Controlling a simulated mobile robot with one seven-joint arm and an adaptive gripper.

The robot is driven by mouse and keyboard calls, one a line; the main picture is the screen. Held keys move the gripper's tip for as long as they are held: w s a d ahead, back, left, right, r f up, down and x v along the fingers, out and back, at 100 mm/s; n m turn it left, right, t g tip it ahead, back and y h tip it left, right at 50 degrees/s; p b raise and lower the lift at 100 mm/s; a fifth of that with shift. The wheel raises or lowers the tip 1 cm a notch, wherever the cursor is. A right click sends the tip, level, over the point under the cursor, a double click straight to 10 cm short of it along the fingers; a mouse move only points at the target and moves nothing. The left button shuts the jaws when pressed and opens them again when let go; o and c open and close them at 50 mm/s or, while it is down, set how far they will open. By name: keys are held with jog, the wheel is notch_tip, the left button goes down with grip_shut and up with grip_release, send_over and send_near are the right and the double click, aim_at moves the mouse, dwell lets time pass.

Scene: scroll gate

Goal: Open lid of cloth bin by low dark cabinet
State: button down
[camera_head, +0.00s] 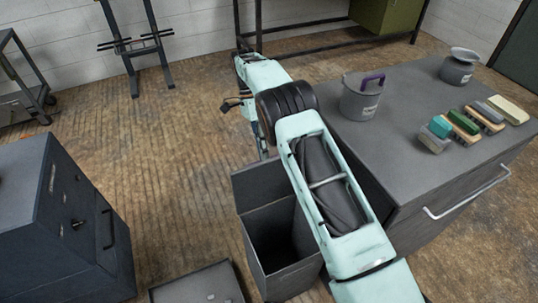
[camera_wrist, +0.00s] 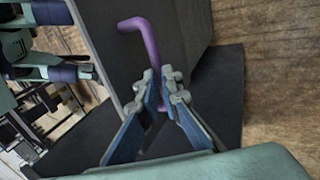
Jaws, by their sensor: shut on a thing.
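The dark grey bin (camera_head: 268,262) stands beside the low dark grey cabinet (camera_head: 440,205). Its lid (camera_head: 262,182) is raised about upright at the bin's far side, and the dark inside shows. In the wrist view my gripper (camera_wrist: 161,85) is closed around a purple bent handle (camera_wrist: 150,38) in front of a dark panel (camera_wrist: 200,25), which looks like the lid. In the head view my arm hides the handle and my fingers, and covers part of the bin's right side.
A grey pail (camera_head: 360,100) with a purple handle, a grey pot (camera_head: 458,68) and several brushes (camera_head: 462,122) stand on the cabinet. A dark drawer cabinet (camera_head: 70,225) is at left. A low box (camera_head: 200,284) sits at the front. Floor between is clear.

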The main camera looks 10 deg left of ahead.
jog(key=shift+a+f, duration=0.15)
jog(key=shift+f, duration=1.05)
jog(key=c, duration=2.3)
grip_release()
jog(key=shift+o, duration=1.4)
jog(key=shift+w+a+f, duration=0.1)
jog(key=shift+w+f, duration=0.1)
jog(key=shift+f, duration=0.05)
notch_tip(320, 180, up, 11)
jog(key=shift+f, duration=0.15)
